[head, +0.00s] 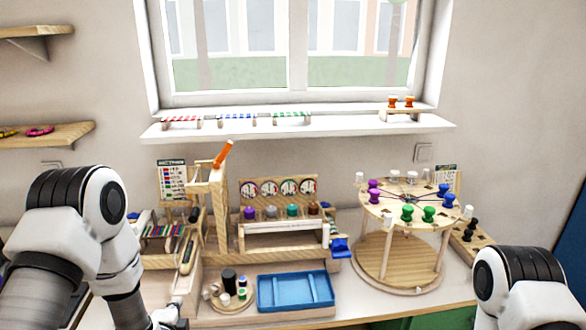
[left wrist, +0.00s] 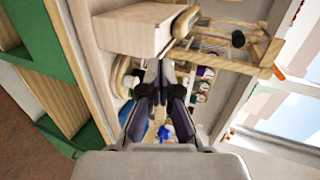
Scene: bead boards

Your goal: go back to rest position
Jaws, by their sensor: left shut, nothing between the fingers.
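My left gripper (head: 172,318) is low at the bottom of the head view, near the table's front edge and left of the blue tray. In the left wrist view the left gripper (left wrist: 160,72) has its fingers together with nothing between them. My right arm shows at the lower right of the head view, but its gripper is out of the picture.
A blue tray (head: 262,306) and a round wooden board with small jars (head: 228,298) lie right of the left gripper. A wooden stand with an orange handle (head: 222,155) rises behind. A round two-tier bead table (head: 385,262) stands at the right.

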